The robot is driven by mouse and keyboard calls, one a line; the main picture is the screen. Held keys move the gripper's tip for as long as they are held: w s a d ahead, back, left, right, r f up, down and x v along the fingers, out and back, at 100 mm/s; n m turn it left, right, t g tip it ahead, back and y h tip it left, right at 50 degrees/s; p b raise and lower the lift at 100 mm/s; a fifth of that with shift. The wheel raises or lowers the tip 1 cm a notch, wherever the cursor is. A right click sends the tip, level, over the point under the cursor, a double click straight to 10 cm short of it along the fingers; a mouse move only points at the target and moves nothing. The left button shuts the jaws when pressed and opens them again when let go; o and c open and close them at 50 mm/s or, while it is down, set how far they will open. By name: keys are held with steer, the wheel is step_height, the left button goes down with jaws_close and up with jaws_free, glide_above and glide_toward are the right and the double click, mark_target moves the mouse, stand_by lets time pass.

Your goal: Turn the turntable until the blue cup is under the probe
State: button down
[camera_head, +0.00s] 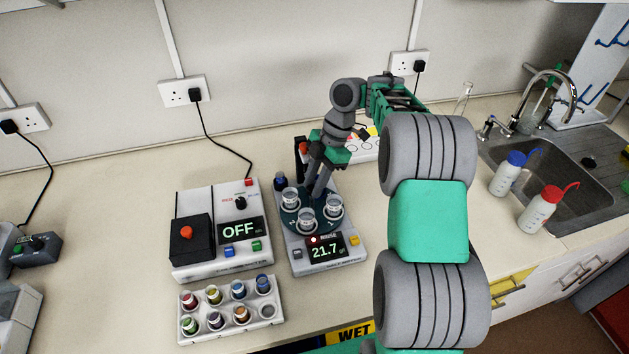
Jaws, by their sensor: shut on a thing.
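The dark turntable (321,216) sits on a white device with a display reading 21.7. Clear cups stand around it: one at the left (290,199), one at the right (334,207) and one at the front (306,221). A small dark blue item (280,182) is at the device's back left; I cannot tell whether it is the blue cup. A black post with a red top (303,148) stands behind; the probe cannot be made out clearly. My gripper (317,194) points down and is shut at the middle of the turntable, among the cups. Its fingertips' exact hold is small and partly hidden.
A white box (218,255) reading OFF is left of the turntable device. A rack (229,312) of coloured vials lies in front of it. Blue-capped (508,176) and red-capped bottles (540,209) stand by the sink. My arm covers the bench right of the device.

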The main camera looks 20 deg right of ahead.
steer(key=shift+w+n, duration=0.1)
steer(key=shift+n, duration=0.4)
stand_by(0.3)
steer(key=c, duration=1.1)
jaws_free()
steer(key=shift+c, duration=0.2)
